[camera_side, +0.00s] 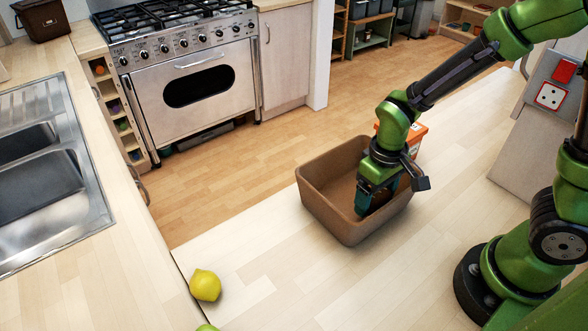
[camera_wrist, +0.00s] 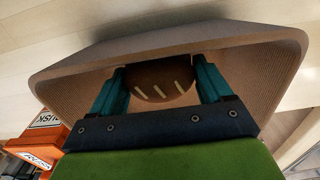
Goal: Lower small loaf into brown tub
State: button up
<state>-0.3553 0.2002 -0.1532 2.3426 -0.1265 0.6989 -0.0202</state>
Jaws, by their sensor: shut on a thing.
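The brown tub (camera_side: 342,222) stands on the pale wooden worktop in the side view. My gripper (camera_side: 367,208) points down inside the tub's opening. In the wrist view the small loaf (camera_wrist: 160,82), dark brown with pale score marks, sits between the two teal fingers of my gripper (camera_wrist: 160,90), which are shut on it. The tub's rim (camera_wrist: 170,42) and walls surround the loaf in that view. The loaf is hidden in the side view. I cannot tell whether the loaf touches the tub's floor.
An orange box (camera_side: 416,134) stands right behind the tub; it also shows at the lower left in the wrist view (camera_wrist: 60,145). A yellow lemon (camera_side: 205,285) lies near the worktop's left edge, with part of a green fruit (camera_side: 207,328) below it. Worktop in front of the tub is clear.

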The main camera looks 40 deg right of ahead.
jog(key=shift+f, duration=1.7)
dwell(0.6)
jog(key=o, duration=1)
jog(key=shift+r, duration=0.1)
jog(key=s+d+r+m+t, duration=0.1)
jog(key=r+t, duration=0.1)
jog(key=r, duration=0.5)
jog(key=s+r+m+t+y, duration=0.1)
jog(key=s+r+t, duration=0.1)
jog(key=r, duration=0.6)
jog(key=s+d+r+m+t+y, duration=0.1)
jog(key=r+m+t, duration=0.1)
jog(key=r, duration=0.6)
jog(key=shift+s+d+r+t, duration=0.2)
jog(key=shift+d+t, duration=0.15)
jog(key=shift+t, duration=0.25)
